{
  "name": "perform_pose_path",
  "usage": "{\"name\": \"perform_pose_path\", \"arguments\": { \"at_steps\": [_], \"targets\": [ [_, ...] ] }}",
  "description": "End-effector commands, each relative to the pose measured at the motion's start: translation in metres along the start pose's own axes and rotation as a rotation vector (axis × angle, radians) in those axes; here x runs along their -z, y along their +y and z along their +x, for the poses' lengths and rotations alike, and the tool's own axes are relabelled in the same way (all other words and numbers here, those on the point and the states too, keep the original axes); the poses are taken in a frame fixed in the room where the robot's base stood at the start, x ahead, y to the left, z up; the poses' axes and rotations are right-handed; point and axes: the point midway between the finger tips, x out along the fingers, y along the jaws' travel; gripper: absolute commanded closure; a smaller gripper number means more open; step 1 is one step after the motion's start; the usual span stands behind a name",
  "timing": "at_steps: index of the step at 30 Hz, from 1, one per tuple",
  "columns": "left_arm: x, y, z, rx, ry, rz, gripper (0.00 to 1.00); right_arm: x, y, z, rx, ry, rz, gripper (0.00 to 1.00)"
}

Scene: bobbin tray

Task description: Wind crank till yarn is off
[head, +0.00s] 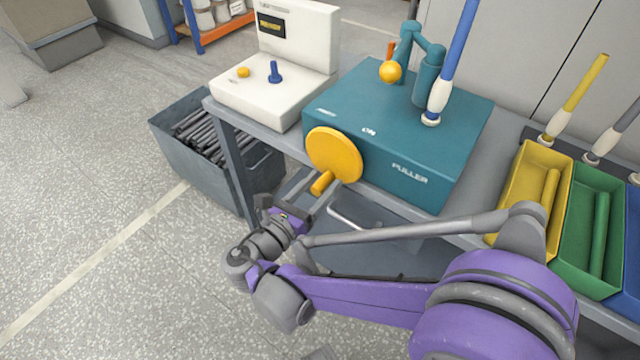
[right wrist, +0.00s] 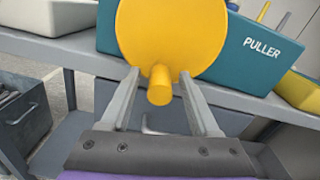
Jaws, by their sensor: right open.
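The crank is a yellow disc (head: 335,152) on the front of the teal puller box (head: 390,130). Its yellow handle (head: 322,182) sticks out from the disc's lower part. My right gripper (head: 316,190) is open at the handle. In the right wrist view the handle (right wrist: 160,86) lies between the two spread fingers, with gaps on both sides. A blue bobbin (head: 459,40) stands upright on the box's right side, with white yarn (head: 439,95) around its lower part. My left gripper is not in view.
A white machine (head: 265,95) with a blue lever stands left of the puller. A teal arm with an orange ball (head: 390,71) stands on the box. Yellow (head: 515,205) and green (head: 575,255) trays sit at right. A grey bin (head: 190,165) of dark rods stands on the floor.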

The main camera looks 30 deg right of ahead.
Motion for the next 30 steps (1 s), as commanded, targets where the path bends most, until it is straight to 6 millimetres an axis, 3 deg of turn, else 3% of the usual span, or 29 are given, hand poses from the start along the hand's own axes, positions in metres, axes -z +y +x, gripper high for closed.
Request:
{"name": "perform_pose_path", "arguments": {
  "at_steps": [2,12,23,30],
  "targets": [
    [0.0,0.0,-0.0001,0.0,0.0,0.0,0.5,0.0,-0.0001,-0.0001,0.0,0.0,0.0,0.38],
    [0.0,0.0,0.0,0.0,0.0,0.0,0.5,0.0001,-0.0001,-0.0003,0.0,0.0,0.0,0.99],
    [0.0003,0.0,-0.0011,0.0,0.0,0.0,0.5,-0.0002,0.0007,-0.0004,0.0,0.0,0.017,1.0],
    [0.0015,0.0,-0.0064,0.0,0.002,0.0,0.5,-0.0021,0.0055,-0.0004,0.0,0.0,0.119,1.0]
  ]
}}
